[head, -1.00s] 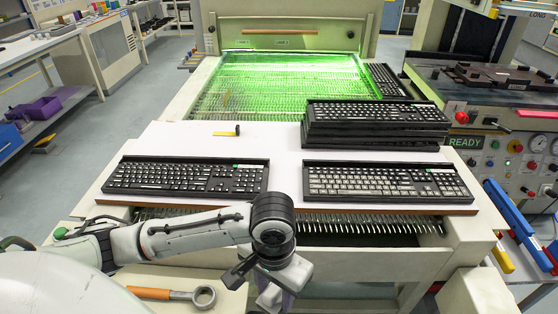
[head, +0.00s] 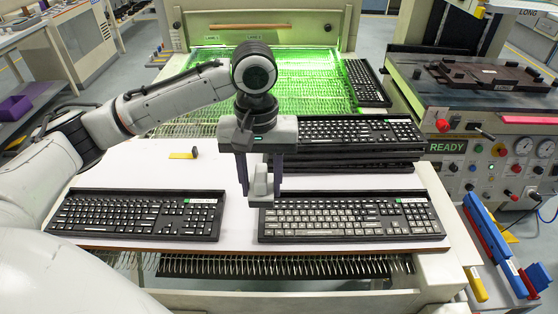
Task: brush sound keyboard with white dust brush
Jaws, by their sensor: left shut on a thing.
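Two black keyboards lie side by side on the white board: a left keyboard (head: 138,215) and a right keyboard (head: 352,218) with greyer-looking keys. Each bears a small label at its upper right. My left gripper (head: 261,188) points down at the right keyboard's upper left corner. It is shut on a small white thing, seemingly the white dust brush (head: 261,182), held between its fingers. The brush's lower end is at the keyboard's top edge; I cannot tell whether it touches. My right gripper is not in view.
Stacked keyboards (head: 355,135) stand behind the right keyboard. A green-lit mesh conveyor (head: 310,75) with another keyboard (head: 366,85) lies beyond. A machine with a READY panel (head: 447,147) stands right.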

